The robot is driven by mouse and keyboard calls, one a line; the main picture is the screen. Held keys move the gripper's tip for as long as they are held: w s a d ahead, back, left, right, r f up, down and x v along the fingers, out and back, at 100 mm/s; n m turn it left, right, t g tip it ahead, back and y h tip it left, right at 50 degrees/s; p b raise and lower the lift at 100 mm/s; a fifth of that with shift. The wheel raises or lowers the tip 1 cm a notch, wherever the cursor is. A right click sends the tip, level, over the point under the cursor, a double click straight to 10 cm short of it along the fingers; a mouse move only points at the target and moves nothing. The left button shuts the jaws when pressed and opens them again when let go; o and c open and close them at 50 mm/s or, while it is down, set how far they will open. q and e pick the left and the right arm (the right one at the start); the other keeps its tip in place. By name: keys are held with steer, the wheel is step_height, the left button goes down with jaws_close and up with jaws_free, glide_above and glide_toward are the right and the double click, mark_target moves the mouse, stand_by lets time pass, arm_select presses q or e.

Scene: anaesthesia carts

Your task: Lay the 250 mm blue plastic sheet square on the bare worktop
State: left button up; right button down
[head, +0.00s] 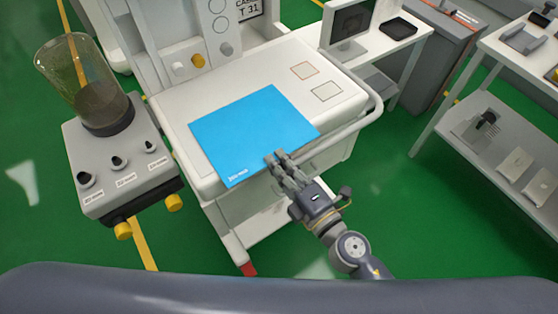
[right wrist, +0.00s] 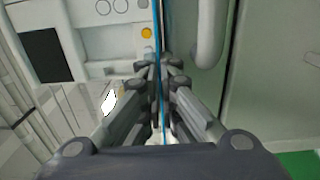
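The blue plastic sheet (head: 250,125) spreads over the white cart worktop (head: 325,70) in the head view. White print marks its near left corner, and its near side reaches past the worktop's front edge. My right gripper (head: 278,158) is shut on the sheet's near edge. In the right wrist view the sheet (right wrist: 157,30) shows edge-on as a thin blue line between the fingers of my right gripper (right wrist: 160,75). I cannot tell whether the sheet touches the worktop. My left gripper is not in view.
Two outlined squares, one reddish (head: 304,70) and one grey (head: 326,91), mark the worktop's right part. A white rail (head: 372,112) rounds its right front. A knobbed unit with a clear canister (head: 95,85) stands left. A monitor (head: 350,25) stands behind right; shelving (head: 500,150) stands right.

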steer(key=c, duration=1.7)
jaws_free()
steer(key=v, duration=1.2)
